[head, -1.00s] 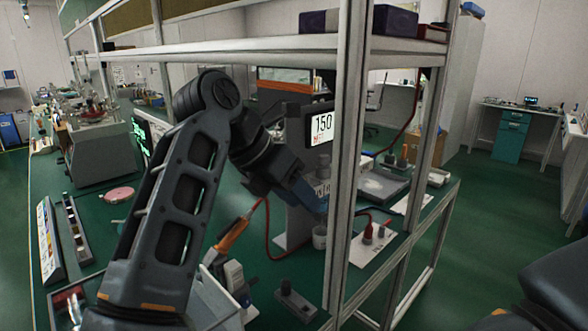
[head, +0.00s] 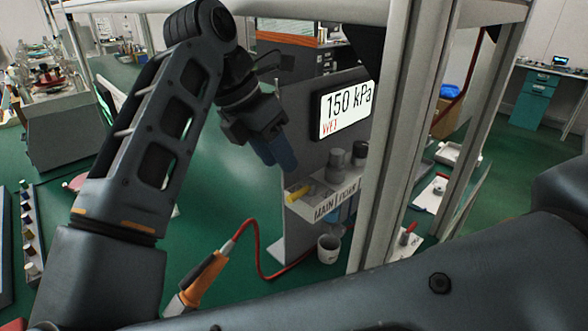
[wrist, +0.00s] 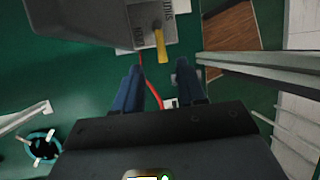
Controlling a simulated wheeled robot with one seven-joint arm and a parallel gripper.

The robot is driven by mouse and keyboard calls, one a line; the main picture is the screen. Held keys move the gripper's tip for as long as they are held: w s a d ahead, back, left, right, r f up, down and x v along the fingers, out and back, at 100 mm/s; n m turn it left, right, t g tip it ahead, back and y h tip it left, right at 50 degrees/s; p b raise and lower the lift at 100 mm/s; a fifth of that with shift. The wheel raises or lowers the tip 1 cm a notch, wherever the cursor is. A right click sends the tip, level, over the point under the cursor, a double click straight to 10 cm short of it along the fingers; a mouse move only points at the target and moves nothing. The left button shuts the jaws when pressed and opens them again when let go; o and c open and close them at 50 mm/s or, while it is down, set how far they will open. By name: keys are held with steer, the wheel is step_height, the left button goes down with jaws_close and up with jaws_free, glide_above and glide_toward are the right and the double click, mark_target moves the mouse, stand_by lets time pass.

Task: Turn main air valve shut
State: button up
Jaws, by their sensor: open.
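The main air valve shows as a yellow lever (head: 298,192) on a pale ledge (head: 330,205) whose front label begins with MAIN. In the wrist view the yellow lever (wrist: 161,46) sticks out from the labelled ledge toward my gripper. My gripper (head: 274,153) is open and empty, its blue fingers pointing down, above and left of the lever in the head view. In the wrist view the fingers (wrist: 158,90) stand apart, and the lever lies beyond their tips, not between them. The panel's display (head: 346,108) reads 150 kPa, with red lettering below that looks like WET.
Grey knobs (head: 337,163) stand beside the lever on the ledge. A white frame post (head: 402,130) rises close on the right. A red hose (head: 262,250) runs to an orange-handled tool (head: 200,283) below.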

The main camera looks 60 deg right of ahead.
mark_target(301, 195)
steer(key=p+x, duration=0.1)
steer(key=x, duration=0.6)
steer(key=shift+s+f, duration=0.15)
steer(key=shift+c, duration=0.2)
jaws_close()
